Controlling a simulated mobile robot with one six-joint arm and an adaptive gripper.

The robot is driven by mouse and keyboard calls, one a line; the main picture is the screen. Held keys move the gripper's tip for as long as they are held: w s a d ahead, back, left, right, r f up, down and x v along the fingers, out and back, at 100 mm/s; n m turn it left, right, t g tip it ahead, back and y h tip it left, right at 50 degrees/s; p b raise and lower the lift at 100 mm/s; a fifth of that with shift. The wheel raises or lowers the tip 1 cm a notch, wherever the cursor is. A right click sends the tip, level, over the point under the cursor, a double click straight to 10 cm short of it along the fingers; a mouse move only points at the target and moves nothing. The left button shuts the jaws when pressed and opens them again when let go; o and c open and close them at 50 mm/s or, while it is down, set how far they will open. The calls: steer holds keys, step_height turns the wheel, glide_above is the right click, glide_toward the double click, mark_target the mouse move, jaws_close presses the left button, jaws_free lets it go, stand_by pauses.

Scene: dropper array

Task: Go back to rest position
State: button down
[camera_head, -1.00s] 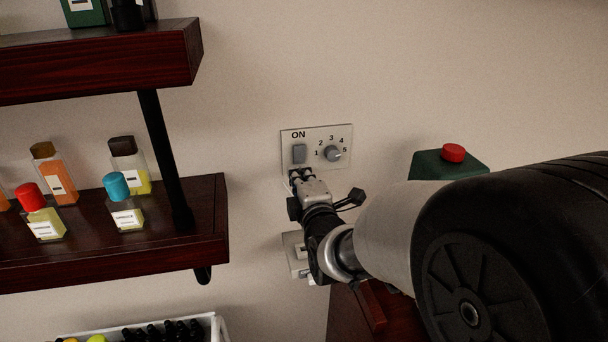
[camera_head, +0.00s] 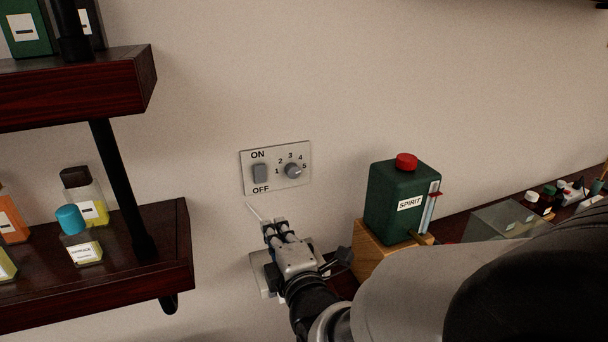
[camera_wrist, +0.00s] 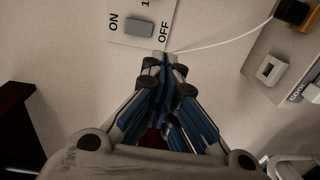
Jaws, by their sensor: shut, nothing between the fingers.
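My gripper (camera_head: 272,226) is shut and empty, just below the wall switch panel (camera_head: 301,180) and apart from it in the head view. The panel carries a grey rocker switch (camera_head: 260,173) between the words ON and OFF, and a round knob (camera_head: 293,171) with numbers around it. In the wrist view my gripper's fingers (camera_wrist: 167,62) are together, and the rocker switch (camera_wrist: 139,26) shows past their tips. A thin white cable (camera_wrist: 225,42) runs from near the fingertips to a black plug. My arm covers the lower right of the head view.
A dark wooden shelf (camera_head: 60,290) with several small bottles stands at left. A green SPIRIT container (camera_head: 385,205) with a red cap sits on a wooden block (camera_head: 365,262) right of my gripper. A socket plate (camera_head: 262,282) is behind my gripper. The wall above the panel is clear.

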steer(key=s+d+f+m+g+h, duration=0.1)
steer(key=s+d+m+g+h, duration=0.15)
steer(key=d+m, duration=0.4)
steer(key=s+d+m+g+h, duration=0.25)
steer(key=s+d+m, duration=0.2)
steer(key=d, duration=0.35)
steer(key=s+d+m+g+h, duration=0.1)
steer(key=s+d+m+g, duration=0.1)
steer(key=s, duration=0.4)
steer(key=s+d+f+m+g, duration=0.1)
steer(key=s+d+m+g, duration=0.1)
steer(key=s+d+m, duration=0.2)
steer(key=s+d+f+m+g+h, duration=0.1)
steer(key=s+d+m, duration=0.2)
steer(key=s+m, duration=0.3)
steer(key=shift+s+d+f+g+h, duration=0.2)
steer(key=shift+s+g+h, duration=0.15)
steer(key=shift+s, duration=0.8)
